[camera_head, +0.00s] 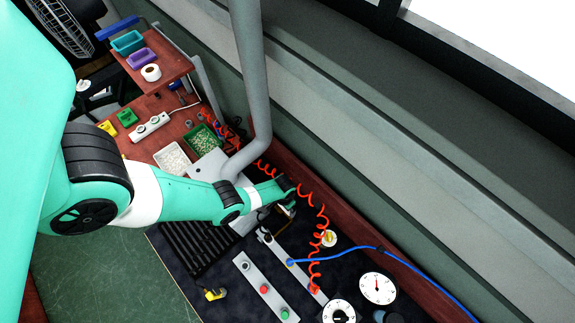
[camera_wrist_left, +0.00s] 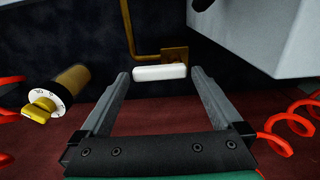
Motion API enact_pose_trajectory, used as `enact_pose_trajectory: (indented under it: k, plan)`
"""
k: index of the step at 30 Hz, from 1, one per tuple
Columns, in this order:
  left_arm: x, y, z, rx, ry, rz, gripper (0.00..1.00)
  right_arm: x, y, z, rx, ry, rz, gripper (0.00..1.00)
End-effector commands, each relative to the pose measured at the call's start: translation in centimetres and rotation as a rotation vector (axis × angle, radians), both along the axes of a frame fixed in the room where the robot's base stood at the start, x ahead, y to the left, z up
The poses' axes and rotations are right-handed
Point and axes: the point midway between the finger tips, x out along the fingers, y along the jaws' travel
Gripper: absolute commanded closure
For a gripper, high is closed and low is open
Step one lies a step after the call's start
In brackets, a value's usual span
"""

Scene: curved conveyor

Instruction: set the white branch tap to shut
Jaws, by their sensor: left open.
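The white branch tap's handle (camera_wrist_left: 160,73) is a short white bar, level across the left wrist view, in front of a brass pipe (camera_wrist_left: 128,30) and a brass fitting (camera_wrist_left: 175,56). It lies crosswise to the upright run of the pipe. My left gripper (camera_wrist_left: 160,76) is open, with one fingertip beyond each end of the bar and a small gap on both sides. In the head view my left gripper (camera_head: 288,207) is over the dark panel by the red coiled hose, and the arm largely hides the tap. My right gripper is not in view.
A yellow knob (camera_wrist_left: 42,105) on a brass body is left of the tap. A grey box (camera_wrist_left: 275,40) stands close at the right. Red coiled hoses (camera_wrist_left: 285,125) flank the gripper. A strip with buttons (camera_head: 264,289) and a gauge (camera_head: 378,288) lie nearer on the panel.

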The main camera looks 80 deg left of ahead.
Motion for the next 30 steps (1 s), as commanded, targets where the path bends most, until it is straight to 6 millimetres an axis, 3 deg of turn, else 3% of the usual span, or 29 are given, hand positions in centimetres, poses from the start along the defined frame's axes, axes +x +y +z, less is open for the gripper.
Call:
enact_pose_trajectory:
  k: [3,12,23,30]
  plan:
    - [0.00,0.02,-1.09,0.000,0.000,0.000,0.00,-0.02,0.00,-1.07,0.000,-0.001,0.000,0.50]
    - [0.00,0.01,-0.97,0.000,0.000,0.000,0.02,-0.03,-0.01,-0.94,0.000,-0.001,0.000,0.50]
    - [0.01,0.02,-0.97,0.000,0.000,0.000,0.66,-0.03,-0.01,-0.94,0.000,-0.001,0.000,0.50]
    - [-0.03,-0.01,-0.97,0.000,0.000,-0.019,0.66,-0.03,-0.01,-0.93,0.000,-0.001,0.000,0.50]
